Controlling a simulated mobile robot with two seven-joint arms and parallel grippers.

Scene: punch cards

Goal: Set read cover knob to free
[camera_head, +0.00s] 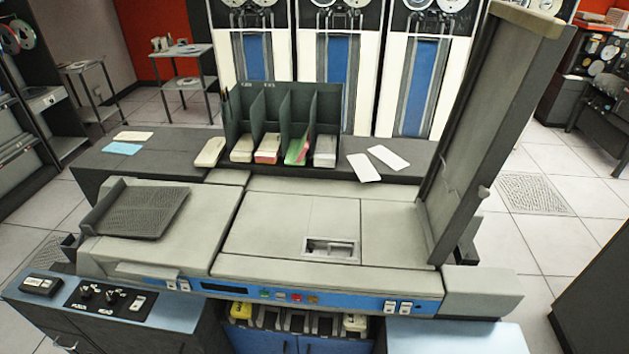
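A grey card machine (290,228) with a blue front strip fills the middle of the head view. Two small black knobs, a left one (85,292) and a right one (111,296), sit on the panel at its lower left. Their labels and settings are too small to read. A small light knob (483,192) sticks out from the edge of the tall grey panel (490,120) standing upright at the machine's right. I cannot tell which of these is the read cover knob. Neither of my grippers is in view.
A dark card rack (283,110) with card stacks stands on the dark table (178,152) behind the machine. Loose cards (364,167) lie beside it. A black box (41,286) sits left of the knobs. Tape cabinets (340,62) stand behind.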

